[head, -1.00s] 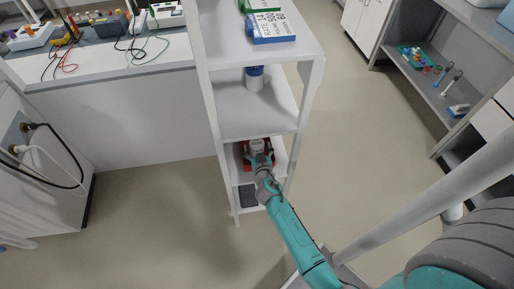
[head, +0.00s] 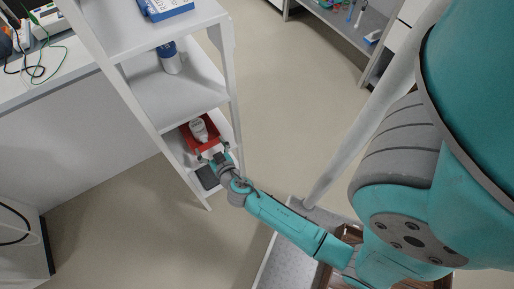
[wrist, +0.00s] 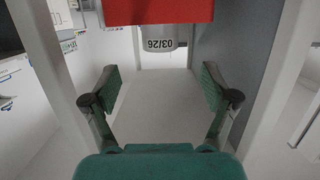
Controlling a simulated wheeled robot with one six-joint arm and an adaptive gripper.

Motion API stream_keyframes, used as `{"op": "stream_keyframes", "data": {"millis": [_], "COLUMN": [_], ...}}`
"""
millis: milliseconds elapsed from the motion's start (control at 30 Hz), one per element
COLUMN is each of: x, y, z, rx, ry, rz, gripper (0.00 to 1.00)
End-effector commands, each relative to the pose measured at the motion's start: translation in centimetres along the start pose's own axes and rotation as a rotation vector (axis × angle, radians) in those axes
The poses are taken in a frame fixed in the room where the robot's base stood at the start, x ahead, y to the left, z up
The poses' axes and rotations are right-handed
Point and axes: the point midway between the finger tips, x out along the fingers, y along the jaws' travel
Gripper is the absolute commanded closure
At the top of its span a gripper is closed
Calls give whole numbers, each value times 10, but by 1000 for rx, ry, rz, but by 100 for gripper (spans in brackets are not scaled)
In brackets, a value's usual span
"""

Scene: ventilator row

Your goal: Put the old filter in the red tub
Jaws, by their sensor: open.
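The red tub (head: 213,137) sits on a lower shelf of the white rack in the head view. A white canister (head: 198,128), possibly the old filter, appears inside it. My gripper (head: 211,154) is at the tub's near side. Its fingers are open (wrist: 158,82), with nothing between them. The cylinder is beyond the fingertips and apart from them.
A blue-and-white canister (head: 170,57) stands on the shelf above. A blue-and-white box (head: 165,8) is on the top shelf. A dark item (head: 207,177) lies below the tub. Rack posts (head: 235,90) flank the shelf opening.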

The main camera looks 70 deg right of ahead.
Motion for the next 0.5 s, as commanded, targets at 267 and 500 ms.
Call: {"op": "stream_keyframes", "data": {"millis": [267, 500], "x": [-67, -174], "y": [-6, -10], "z": [28, 36], "rx": [-45, -99], "ry": [-70, -120], "rz": [-124, -317], "gripper": [14, 14]}}
